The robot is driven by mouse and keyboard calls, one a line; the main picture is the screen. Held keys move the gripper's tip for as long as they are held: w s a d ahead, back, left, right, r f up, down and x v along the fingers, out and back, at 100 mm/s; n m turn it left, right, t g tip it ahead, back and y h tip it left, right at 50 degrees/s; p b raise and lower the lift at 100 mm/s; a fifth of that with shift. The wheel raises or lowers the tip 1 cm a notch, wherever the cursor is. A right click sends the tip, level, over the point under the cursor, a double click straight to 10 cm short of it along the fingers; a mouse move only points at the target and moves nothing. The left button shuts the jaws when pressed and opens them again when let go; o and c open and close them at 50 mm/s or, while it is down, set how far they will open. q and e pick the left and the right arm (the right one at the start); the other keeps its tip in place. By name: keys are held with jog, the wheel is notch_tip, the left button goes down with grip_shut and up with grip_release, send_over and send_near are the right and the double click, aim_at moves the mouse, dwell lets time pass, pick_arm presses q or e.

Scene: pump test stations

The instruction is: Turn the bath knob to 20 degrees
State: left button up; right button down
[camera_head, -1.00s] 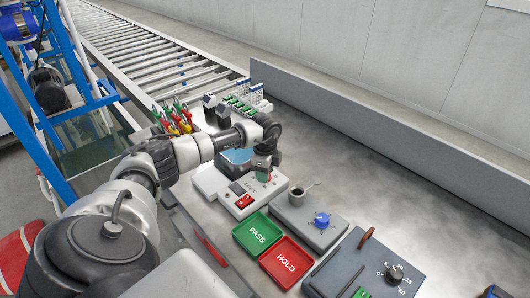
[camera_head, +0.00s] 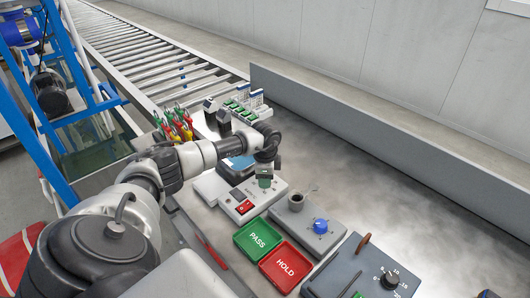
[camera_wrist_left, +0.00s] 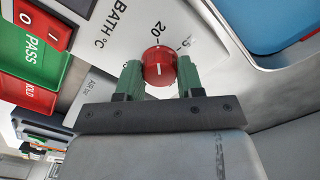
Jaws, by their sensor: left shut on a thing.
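The bath knob (camera_wrist_left: 158,66) is a round red knob on the light-coloured bath unit (camera_head: 218,190), beside the printed "BATH °C" and a scale with a 20 mark. My left gripper (camera_wrist_left: 159,78) is shut on the knob, with one green finger on each side of it. A white pointer line shows on the knob's face, and the 20 mark lies just beyond it in the left wrist view. In the head view my left gripper (camera_head: 264,181) is low over the unit, and it hides the knob. My right gripper is not in view.
A green PASS tray (camera_head: 240,252) and a red HOLD tray (camera_head: 268,264) lie in front. A dark unit with a black knob (camera_head: 389,280) is further right.

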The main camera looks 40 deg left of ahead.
pick_arm(q)
jog(key=shift+a+r, duration=0.1)
jog(key=o, duration=0.9)
notch_tip(320, 180, up, 11)
jog(key=shift+f+b, duration=0.15)
jog(key=shift+b, duration=0.5)
